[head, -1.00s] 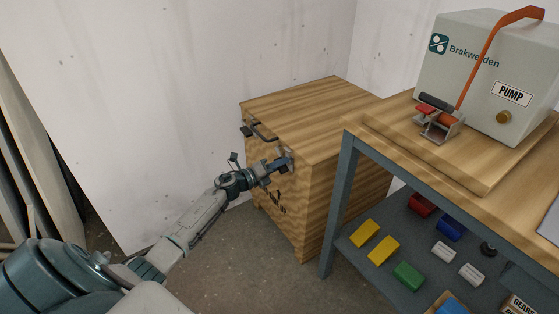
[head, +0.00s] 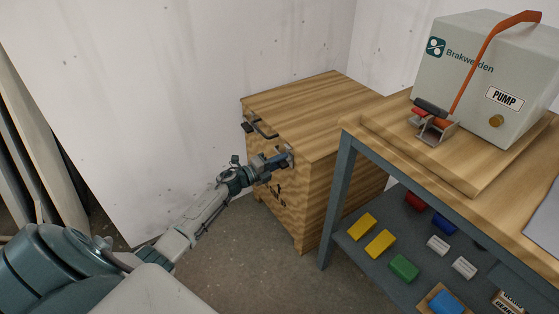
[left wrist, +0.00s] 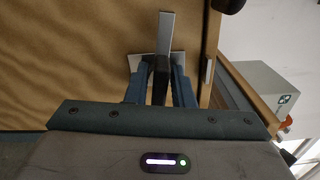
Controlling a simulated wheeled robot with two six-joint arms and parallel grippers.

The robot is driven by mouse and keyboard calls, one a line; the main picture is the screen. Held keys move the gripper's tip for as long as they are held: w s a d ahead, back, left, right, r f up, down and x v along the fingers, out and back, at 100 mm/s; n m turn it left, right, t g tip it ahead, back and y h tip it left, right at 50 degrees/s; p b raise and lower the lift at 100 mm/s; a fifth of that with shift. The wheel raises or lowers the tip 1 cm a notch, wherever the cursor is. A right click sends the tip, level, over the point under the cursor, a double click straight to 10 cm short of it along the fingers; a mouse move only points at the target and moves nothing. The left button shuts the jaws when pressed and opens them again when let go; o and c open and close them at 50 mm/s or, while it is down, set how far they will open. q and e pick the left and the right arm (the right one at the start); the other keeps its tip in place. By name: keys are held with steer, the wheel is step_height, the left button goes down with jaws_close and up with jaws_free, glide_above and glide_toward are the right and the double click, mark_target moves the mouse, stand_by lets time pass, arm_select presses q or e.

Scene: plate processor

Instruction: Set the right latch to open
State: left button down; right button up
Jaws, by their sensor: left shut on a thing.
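The wooden box (head: 330,105) stands against the wall, with a dark handle (head: 262,130) on its front face near the top. The left latch (head: 246,126) is at the front's upper left corner. The right latch (head: 290,150) is at the upper right, mostly hidden behind my left gripper (head: 283,161). In the left wrist view the right latch shows as a pale metal strip and plate (left wrist: 167,35). There my left gripper (left wrist: 159,82) is shut on a dark part of it, between the blue fingers. My right gripper is not in view.
A workbench (head: 345,165) stands close to the right of the box, with a pump unit (head: 480,75) on top. Its lower shelf (head: 385,285) holds several coloured blocks. Bare floor (head: 255,250) lies in front of the box. Boards (head: 40,170) lean at the far left.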

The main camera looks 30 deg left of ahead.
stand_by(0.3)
arm_select(q)
steer(key=c, duration=1.4)
jaws_free()
steer(key=shift+c, duration=0.2)
